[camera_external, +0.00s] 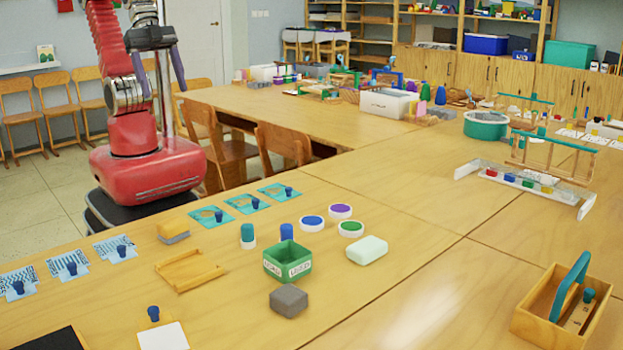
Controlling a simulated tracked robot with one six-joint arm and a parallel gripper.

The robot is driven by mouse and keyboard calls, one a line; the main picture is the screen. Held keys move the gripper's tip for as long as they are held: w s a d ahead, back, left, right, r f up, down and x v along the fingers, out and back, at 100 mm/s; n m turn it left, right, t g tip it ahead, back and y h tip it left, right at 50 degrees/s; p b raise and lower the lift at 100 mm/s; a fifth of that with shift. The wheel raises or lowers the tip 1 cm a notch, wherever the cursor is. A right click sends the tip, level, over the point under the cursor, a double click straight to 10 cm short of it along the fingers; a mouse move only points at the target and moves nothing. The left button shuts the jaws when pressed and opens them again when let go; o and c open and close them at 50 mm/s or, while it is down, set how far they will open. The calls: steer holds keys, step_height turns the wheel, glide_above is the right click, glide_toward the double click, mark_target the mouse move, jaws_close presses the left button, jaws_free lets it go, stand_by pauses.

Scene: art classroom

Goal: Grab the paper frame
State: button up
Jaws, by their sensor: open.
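A light wooden frame (203,279) lies flat on the near wooden table, left of the green box. It is low and shallow, with raised edges. It looks like the paper frame, though I cannot be sure. My gripper (161,75) is high at the upper left, close to my red arm. Its two dark fingers point down and stand apart, with nothing between them. It is well above and behind the frame in the picture, not touching it. Nothing covers the frame.
Around the frame are a yellow-and-grey block (174,229), a green box (289,262), a grey block (289,301) and stamps on cards (71,265). Wooden chairs (229,150) stand between my base and the tables. A wooden caddy (543,318) is at right.

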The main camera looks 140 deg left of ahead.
steer(key=c, duration=0.8)
steer(key=shift+o, duration=0.2)
steer(key=shift+w, duration=0.15)
steer(key=w+d+f+n+g+h, duration=0.2)
steer(key=w+d+f+n+h, duration=0.15)
steer(key=w, duration=0.35)
steer(key=w+d+f+n+g+h, duration=0.1)
steer(key=w+d+f+n+h, duration=0.2)
steer(key=w, duration=0.4)
steer(key=w+d+f+n+g+h, duration=0.1)
steer(key=w+d+f+n+g, duration=0.1)
steer(key=w+d+n, duration=0.3)
steer(key=w+f+n+t+h, duration=0.1)
steer(key=w+f+n+h, duration=0.1)
steer(key=w+f, duration=0.3)
steer(key=w+f+n+t+h, duration=0.1)
steer(key=w+f+n, duration=0.2)
steer(key=w+f, duration=0.3)
steer(key=w+f+n+t+h, duration=0.1)
steer(key=w+f+n+h, duration=0.1)
steer(key=w+f, duration=0.4)
steer(key=shift+w+a+f+n+h, duration=0.1)
steer(key=shift+w+f+n+h, duration=0.2)
steer(key=shift+w+n, duration=0.35)
steer(key=shift+s+r, duration=0.1)
